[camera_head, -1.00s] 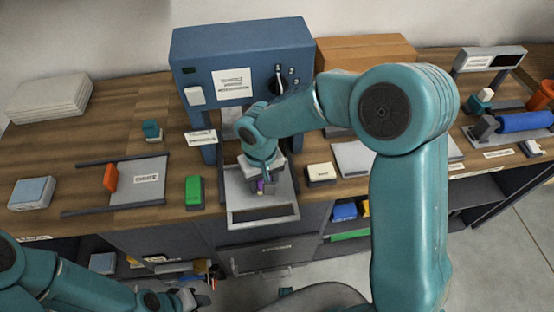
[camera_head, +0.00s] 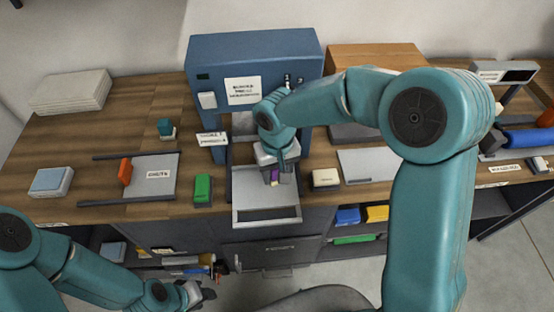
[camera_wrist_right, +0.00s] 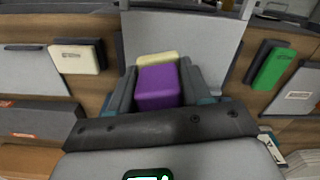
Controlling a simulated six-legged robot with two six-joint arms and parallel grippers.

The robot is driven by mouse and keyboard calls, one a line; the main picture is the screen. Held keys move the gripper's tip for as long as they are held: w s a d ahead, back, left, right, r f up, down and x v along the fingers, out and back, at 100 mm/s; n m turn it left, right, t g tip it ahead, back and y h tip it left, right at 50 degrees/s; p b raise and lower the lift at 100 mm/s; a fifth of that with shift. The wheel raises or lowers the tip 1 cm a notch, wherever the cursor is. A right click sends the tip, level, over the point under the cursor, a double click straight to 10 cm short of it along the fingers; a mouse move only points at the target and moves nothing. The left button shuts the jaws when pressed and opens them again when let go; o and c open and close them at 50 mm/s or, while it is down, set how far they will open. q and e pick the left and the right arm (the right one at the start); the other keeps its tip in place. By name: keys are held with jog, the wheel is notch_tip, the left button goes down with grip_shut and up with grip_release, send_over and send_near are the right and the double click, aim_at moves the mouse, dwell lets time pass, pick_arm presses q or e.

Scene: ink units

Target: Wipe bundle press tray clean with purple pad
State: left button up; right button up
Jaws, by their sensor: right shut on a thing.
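The blue bundle press (camera_head: 255,65) stands at the back of the bench. Its grey tray (camera_head: 248,190) sticks out in front, and also shows in the right wrist view (camera_wrist_right: 190,30). My right gripper (camera_head: 272,178) is over the tray, shut on the purple pad (camera_wrist_right: 158,86). The pad has a pale strip along its far edge, and only a small part of it shows in the head view (camera_head: 274,176). I cannot tell whether it touches the tray floor. My left gripper (camera_head: 203,293) is low at the front, away from the press; its jaws are unclear.
A green block (camera_head: 203,188) is left of the tray and a cream block (camera_head: 326,178) is right of it. A grey labelled plate (camera_head: 152,175) with an orange block (camera_head: 125,171) lies further left. A brown box (camera_head: 372,60) stands right of the press.

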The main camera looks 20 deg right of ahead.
notch_tip(320, 180, up, 2)
jog(key=shift+a+p, duration=0.15)
jog(key=shift+p, duration=0.35)
jog(key=shift+r, duration=0.35)
